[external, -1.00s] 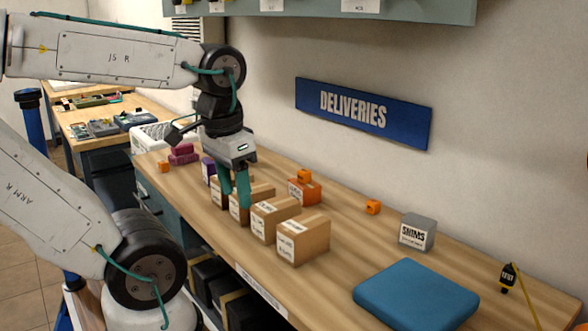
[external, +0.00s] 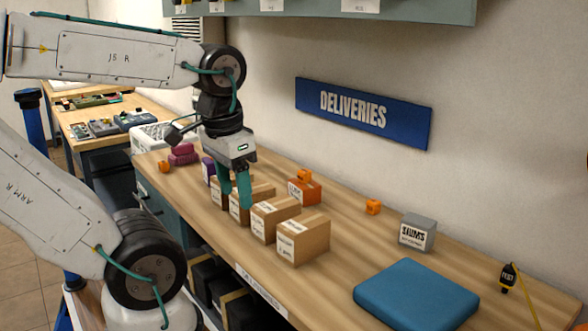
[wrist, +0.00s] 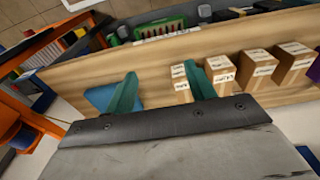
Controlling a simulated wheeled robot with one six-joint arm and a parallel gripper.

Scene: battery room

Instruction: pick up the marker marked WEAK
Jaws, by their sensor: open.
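No marker with a readable WEAK label shows in either view. My gripper (external: 234,203) is open above the row of brown cardboard boxes (external: 304,243) on the wooden bench, with teal fingers pointing down. In the external view the fingers overlap the boxes at the far end of the row and partly hide them. The box labels are too small to read.
The bench also holds a blue pad (external: 416,296), a grey SHIMS box (external: 417,232), an orange box (external: 304,192), a small orange block (external: 373,207), magenta blocks (external: 183,154) and a dark tag (external: 507,276) with a yellow strap. A DELIVERIES sign (external: 363,113) hangs behind.

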